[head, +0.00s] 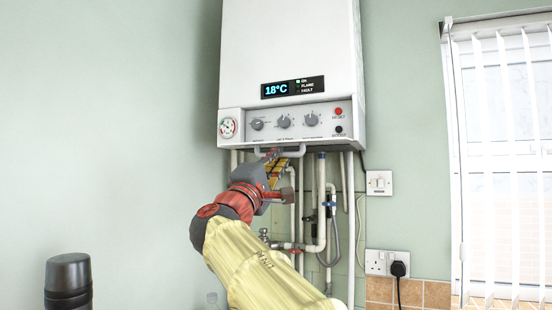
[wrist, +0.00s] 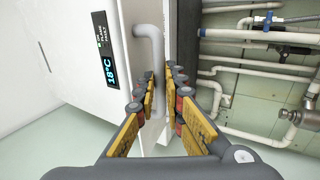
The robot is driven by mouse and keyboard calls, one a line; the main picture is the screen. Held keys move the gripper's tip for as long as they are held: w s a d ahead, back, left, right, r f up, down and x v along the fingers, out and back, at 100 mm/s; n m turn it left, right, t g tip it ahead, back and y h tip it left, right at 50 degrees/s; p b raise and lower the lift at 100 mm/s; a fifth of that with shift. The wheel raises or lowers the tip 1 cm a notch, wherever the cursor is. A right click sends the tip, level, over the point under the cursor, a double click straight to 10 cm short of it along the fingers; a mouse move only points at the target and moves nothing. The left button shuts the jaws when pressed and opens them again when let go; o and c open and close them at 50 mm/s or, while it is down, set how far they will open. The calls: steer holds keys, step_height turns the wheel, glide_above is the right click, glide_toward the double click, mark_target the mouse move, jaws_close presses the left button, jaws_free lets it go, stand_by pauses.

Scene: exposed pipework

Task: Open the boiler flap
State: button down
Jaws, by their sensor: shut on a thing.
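The white boiler (head: 290,50) hangs on the wall with an 18°C display. My gripper (head: 271,158) is at the handle's left part, from below. In the wrist view my fingers (wrist: 163,85) are shut on the handle, hiding part of it.
Pipes with valves (head: 320,215) run down the wall below the boiler, close to my gripper's right. A switch (head: 379,183) and a socket with a plug (head: 388,263) are further right, beside a window with blinds (head: 500,150). A dark flask (head: 68,282) stands lower left.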

steer(key=c, duration=2.1)
jaws_free()
steer(key=shift+w+d+f, duration=0.15)
steer(key=shift+w+d, duration=0.1)
steer(key=shift+w, duration=0.2)
steer(key=shift+c, duration=0.2)
steer(key=shift+o, duration=1.3)
steer(key=shift+s+a, duration=0.1)
steer(key=shift+s, duration=0.05)
steer(key=v, duration=1.2)
